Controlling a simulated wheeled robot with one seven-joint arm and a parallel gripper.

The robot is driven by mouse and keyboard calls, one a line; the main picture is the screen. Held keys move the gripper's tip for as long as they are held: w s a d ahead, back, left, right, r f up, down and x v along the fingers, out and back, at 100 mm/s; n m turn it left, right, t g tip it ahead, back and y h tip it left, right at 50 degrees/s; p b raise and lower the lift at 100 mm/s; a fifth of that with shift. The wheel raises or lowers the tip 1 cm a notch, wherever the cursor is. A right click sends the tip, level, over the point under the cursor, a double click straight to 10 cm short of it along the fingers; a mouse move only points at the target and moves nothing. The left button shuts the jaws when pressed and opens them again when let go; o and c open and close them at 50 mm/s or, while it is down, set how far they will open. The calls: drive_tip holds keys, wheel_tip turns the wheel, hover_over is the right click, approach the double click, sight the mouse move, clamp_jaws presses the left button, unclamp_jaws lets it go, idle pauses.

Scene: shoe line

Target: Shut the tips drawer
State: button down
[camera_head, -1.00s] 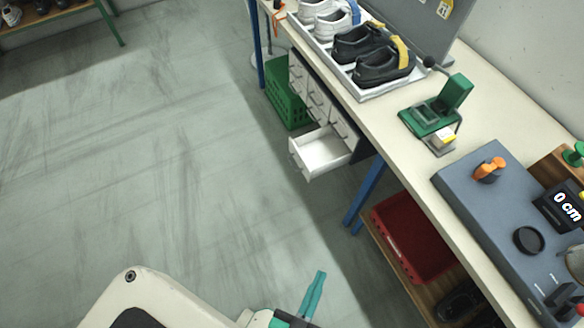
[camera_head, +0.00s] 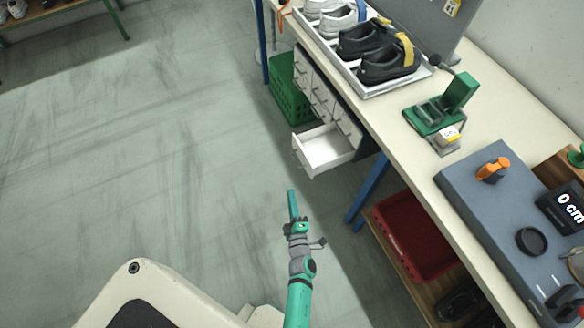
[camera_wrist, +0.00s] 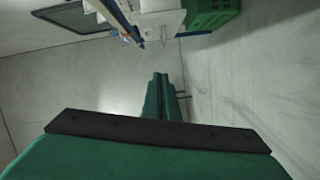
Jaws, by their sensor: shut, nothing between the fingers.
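The open drawer (camera_head: 328,151) is a white, empty-looking box pulled out of the drawer unit (camera_head: 326,98) under the bench. It is the lowest one at the near end, and no label on it can be read. The other drawers with handles look shut. My gripper (camera_head: 291,192) is teal, shut and empty. It is over the floor, in the picture just below the open drawer and apart from it. In the wrist view the shut fingers (camera_wrist: 161,78) point towards the bench, where white drawer shapes (camera_wrist: 160,18) show at the top, partly cut off.
A green crate (camera_head: 287,92) stands beyond the drawers. A blue bench leg (camera_head: 368,188) and a red crate (camera_head: 413,238) are to the right of my gripper. Shoes on a tray (camera_head: 375,92) and a green device (camera_head: 440,108) are on the bench. The floor at left is clear.

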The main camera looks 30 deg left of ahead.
drive_tip(key=w+a+f, duration=0.1)
drive_tip(key=w+a, duration=0.2)
drive_tip(key=w, duration=0.3)
drive_tip(key=w+a+f+n, duration=0.1)
drive_tip(key=w+a, duration=0.3)
drive_tip(key=w, duration=0.2)
idle(0.3)
